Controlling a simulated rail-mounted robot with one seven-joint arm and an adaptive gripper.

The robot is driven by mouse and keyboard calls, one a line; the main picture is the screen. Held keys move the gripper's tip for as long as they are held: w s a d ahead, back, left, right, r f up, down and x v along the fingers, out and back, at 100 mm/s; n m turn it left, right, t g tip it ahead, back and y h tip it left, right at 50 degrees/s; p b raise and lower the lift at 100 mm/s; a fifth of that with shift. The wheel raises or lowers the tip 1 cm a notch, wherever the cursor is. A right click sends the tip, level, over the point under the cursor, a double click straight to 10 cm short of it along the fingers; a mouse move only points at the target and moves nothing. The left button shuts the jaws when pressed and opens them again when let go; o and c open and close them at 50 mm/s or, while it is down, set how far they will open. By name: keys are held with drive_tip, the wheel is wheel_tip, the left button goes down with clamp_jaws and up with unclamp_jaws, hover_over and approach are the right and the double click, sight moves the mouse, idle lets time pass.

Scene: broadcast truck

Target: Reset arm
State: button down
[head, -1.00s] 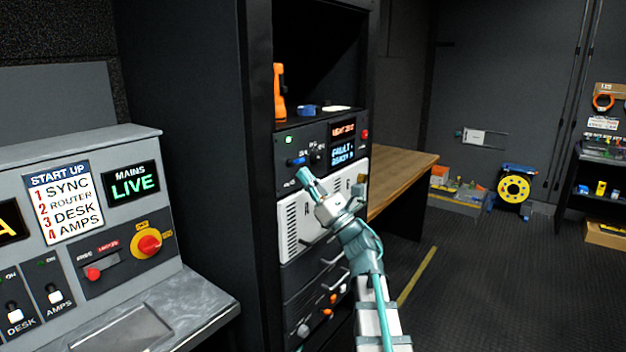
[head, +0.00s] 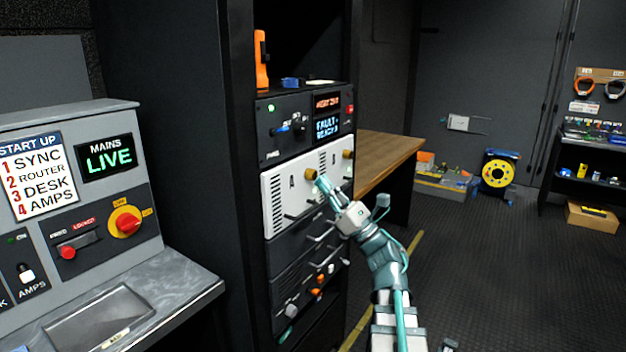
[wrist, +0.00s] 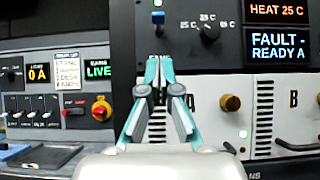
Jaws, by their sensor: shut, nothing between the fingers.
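My gripper (head: 320,184) is shut and empty, its teal fingers together in front of the rack in the head view. In the wrist view the gripper (wrist: 159,62) points at the rack, its tips below a blue-tipped switch (wrist: 158,18). A white panel (head: 292,190) with two brass knobs, marked A and B in the wrist view, is behind the fingers. Above it, a dark panel (head: 290,148) has a dial (wrist: 208,32) and a display (wrist: 278,46) reading "FAULT - READY A". I cannot tell whether the fingers touch the panel.
A console (head: 150,262) at left has a "MAINS LIVE" screen (head: 108,157) and a red knob on yellow (head: 126,221). An orange device (head: 261,60) stands on the rack. A wooden table (head: 392,155) is behind. The floor at right is largely clear.

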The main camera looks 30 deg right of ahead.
drive_tip(key=shift+s+d+f, duration=0.1)
drive_tip(key=shift+s+f, duration=0.05)
drive_tip(key=shift+s, duration=0.1)
idle(0.4)
